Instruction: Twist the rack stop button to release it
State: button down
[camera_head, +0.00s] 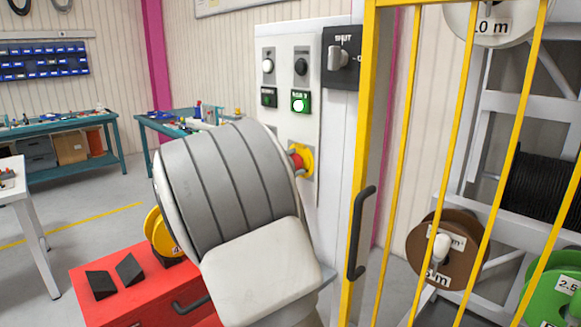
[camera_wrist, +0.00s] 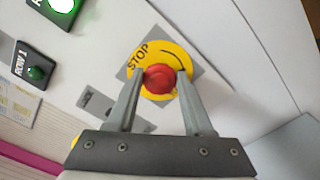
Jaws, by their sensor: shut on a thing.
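The rack stop button is a red mushroom knob (camera_wrist: 159,79) on a yellow disc (camera_wrist: 177,55) marked STOP, fixed to the pale panel. In the wrist view my gripper (camera_wrist: 159,82) has one finger on each side of the red knob and is shut on it. In the head view the red knob (camera_head: 296,161) shows in part at the right edge of my arm, against its yellow disc (camera_head: 306,158). My arm hides my fingers there.
The control panel carries a SHUT switch (camera_head: 339,57) and a lit green indicator (camera_head: 299,103). A yellow barred gate (camera_head: 366,150) with a black handle (camera_head: 361,233) stands to the right, before the reel rack. A red cabinet (camera_head: 140,295) is at lower left.

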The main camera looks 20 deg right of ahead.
jog(key=shift+c, duration=1.4)
grip_release()
jog(key=shift+d, duration=0.1)
jog(key=p+v, duration=0.1)
jog(key=v, duration=1.6)
jog(key=shift+a, duration=0.2)
jog(key=shift+r, duration=0.1)
